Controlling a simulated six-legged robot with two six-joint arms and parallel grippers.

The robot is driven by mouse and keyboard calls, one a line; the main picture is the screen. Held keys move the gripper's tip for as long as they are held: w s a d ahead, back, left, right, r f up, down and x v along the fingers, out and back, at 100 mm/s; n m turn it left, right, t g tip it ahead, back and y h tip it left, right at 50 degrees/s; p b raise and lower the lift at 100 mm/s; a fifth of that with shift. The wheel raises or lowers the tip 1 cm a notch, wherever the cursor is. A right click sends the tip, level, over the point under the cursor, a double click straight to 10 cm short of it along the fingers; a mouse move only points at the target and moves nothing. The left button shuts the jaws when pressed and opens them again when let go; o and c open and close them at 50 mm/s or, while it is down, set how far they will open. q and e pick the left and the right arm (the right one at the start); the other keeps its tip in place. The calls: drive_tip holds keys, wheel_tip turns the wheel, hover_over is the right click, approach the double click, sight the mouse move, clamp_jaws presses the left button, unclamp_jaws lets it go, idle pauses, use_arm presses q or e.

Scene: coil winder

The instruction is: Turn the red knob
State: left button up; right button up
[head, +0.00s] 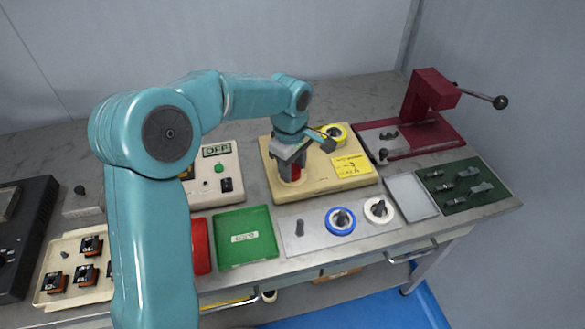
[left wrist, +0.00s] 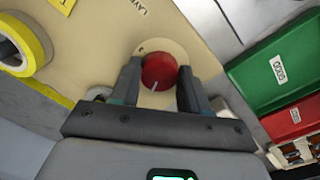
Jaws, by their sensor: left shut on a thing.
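The red knob (left wrist: 160,71) sits on a round cream plate on the beige panel (left wrist: 100,45), with a white pointer line on its face. My left gripper (left wrist: 158,88) has one finger on each side of the knob and is shut on it. In the head view my left gripper (head: 290,163) reaches down onto the panel (head: 330,183), and a little of the red knob (head: 296,173) shows between the fingers. The pointer line points toward the gripper's palm in the left wrist view. My right gripper is not in view.
A yellow tape roll (head: 335,132) and a yellow note (head: 351,166) are on the panel. A green tray (head: 262,222) and a grey mat (head: 300,243) with blue (head: 340,229) and white (head: 379,217) rolls lie in front. A dark red press (head: 425,100) stands at right.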

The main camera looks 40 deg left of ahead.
sight(294, 172)
use_arm(q)
drive_tip(key=n+b, duration=0.1)
drive_tip(key=n, duration=0.2)
drive_tip(key=n+b, duration=0.1)
drive_tip(key=n, duration=0.2)
drive_tip(key=shift+w+a, duration=0.1)
drive_tip(key=shift+w, duration=0.1)
drive_tip(key=n, duration=0.3)
drive_tip(key=shift+n+y+b, duration=0.3)
drive_tip(key=shift+n+b, duration=0.1)
drive_tip(key=shift+r+n+b, duration=0.1)
drive_tip(key=shift+n+b, duration=0.2)
drive_tip(key=shift+n, duration=1.3)
drive_tip(key=o, duration=1.1)
drive_tip(key=shift+c, duration=0.2)
wheel_tip(294, 172, up, 16)
drive_tip(key=p, duration=0.3)
drive_tip(key=shift+s+d, duration=0.3)
drive_tip(key=shift+d, duration=0.15)
